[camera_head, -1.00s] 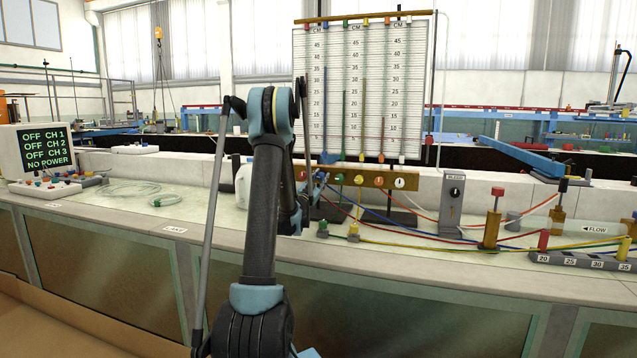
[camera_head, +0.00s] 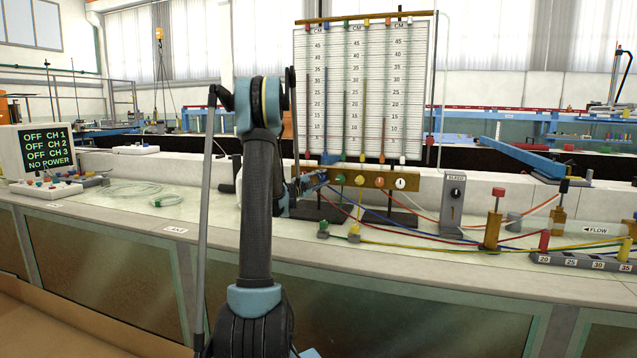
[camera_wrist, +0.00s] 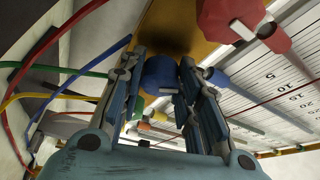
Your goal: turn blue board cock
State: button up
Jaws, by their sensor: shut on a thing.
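The blue board cock (camera_wrist: 160,76) shows in the wrist view between the two fingers of my gripper (camera_wrist: 163,64). The fingers are shut on it, one at each side. A pale bar crosses its face. It sits on the brass-coloured board (camera_wrist: 178,22). In the head view my gripper (camera_head: 314,181) reaches the left part of the board (camera_head: 368,180), and I cannot make out the blue cock there behind the arm and gripper.
A red cock (camera_wrist: 232,14) is close to the right finger. Green (camera_head: 340,179), yellow (camera_head: 359,180), orange (camera_head: 378,182) and white (camera_head: 400,183) cocks line the board. The scale panel (camera_head: 415,110) stands above. Coloured hoses (camera_head: 440,234) cross the bench.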

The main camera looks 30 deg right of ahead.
jog(key=m+y, duration=0.1)
jog(key=m, duration=0.1)
jog(key=m+g+y, duration=0.1)
jog(key=m, duration=0.2)
jog(key=shift+s+m, duration=0.15)
jog(key=shift+m, duration=0.15)
dwell(0.4)
jog(key=o, duration=1.1)
jog(key=shift+c, duration=0.2)
jog(key=v, duration=1.1)
jog(key=shift+a, duration=0.45)
jog(key=shift+r, duration=0.1)
